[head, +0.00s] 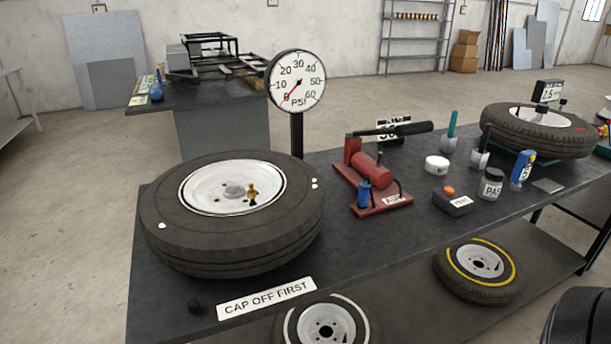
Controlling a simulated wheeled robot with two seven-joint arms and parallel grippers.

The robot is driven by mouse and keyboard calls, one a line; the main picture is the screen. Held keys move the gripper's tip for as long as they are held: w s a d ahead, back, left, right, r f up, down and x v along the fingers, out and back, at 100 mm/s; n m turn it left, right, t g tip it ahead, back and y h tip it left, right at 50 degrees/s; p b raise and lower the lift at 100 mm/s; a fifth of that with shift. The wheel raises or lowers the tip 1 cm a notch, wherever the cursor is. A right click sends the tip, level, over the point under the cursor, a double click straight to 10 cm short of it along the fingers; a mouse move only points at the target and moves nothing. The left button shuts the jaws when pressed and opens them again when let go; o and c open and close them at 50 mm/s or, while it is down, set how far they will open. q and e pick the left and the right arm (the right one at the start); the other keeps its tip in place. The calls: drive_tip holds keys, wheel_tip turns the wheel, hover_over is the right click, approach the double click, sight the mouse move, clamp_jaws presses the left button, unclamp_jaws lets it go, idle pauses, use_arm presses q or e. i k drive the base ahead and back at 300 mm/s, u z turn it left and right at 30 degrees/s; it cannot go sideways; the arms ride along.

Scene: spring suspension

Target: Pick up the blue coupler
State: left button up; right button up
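A small blue cylinder, which looks like the blue coupler (364,192), stands upright at the front left of the red base of a foot or hand pump (373,170). A thin black hose or hook rises beside it on the right. The pump sits on the dark workbench (330,237), right of a large tire (232,235) lying flat. A brass valve (252,195) stands up from the tire's white rim. Neither of my grippers is in view.
A PSI gauge (297,80) stands on a post behind the tire.

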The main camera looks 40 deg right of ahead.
sight(362, 202)
drive_tip(key=u, duration=0.1)
drive_tip(key=k, duration=0.4)
drive_tip(key=z, duration=0.55)
drive_tip(key=i, duration=0.35)
drive_tip(key=z, duration=1)
